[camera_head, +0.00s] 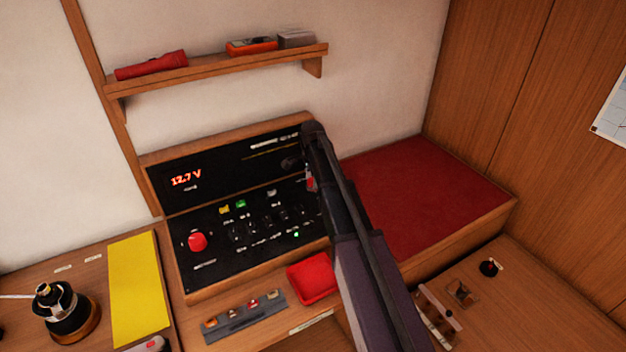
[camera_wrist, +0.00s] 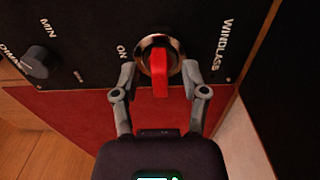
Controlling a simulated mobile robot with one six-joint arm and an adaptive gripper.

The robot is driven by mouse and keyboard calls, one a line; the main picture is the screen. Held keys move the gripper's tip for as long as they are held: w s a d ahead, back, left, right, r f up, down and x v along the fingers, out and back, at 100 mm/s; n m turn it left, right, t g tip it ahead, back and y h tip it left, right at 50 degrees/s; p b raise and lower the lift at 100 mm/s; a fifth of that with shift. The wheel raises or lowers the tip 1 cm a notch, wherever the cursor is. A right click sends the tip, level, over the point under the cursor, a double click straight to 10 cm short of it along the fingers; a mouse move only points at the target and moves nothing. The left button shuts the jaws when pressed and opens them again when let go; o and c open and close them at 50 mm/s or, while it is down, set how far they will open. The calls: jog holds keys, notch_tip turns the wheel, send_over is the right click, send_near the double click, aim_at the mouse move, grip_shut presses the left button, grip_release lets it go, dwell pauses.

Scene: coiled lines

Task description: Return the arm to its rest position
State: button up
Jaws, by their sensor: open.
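My gripper shows in the wrist view (camera_wrist: 160,92) with its two grey fingers apart, one on each side of a red key-like switch handle (camera_wrist: 160,75). The handle sits in a round metal collar on the black panel, between the words ON and WINDLASS, and points toward the gripper's body. I cannot tell whether the fingers touch it. In the head view my arm reaches up to the right part of the black control panel (camera_head: 215,225) and hides part of it. The gripper's fingertips are hidden there.
The panel also bears a red round knob (camera_head: 197,242) and a lit 12.7 V display (camera_head: 186,180). A shelf (camera_head: 215,75) hangs above it. A red cushion (camera_head: 425,195) lies right of my arm.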

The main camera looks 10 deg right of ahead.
jog(key=shift+r, duration=0.15)
dwell(0.6)
notch_tip(320, 180, up, 9)
jog(key=p, duration=0.9)
jog(key=shift+r, duration=0.1)
jog(key=shift+r+p, duration=0.35)
jog(key=shift+p, duration=0.2)
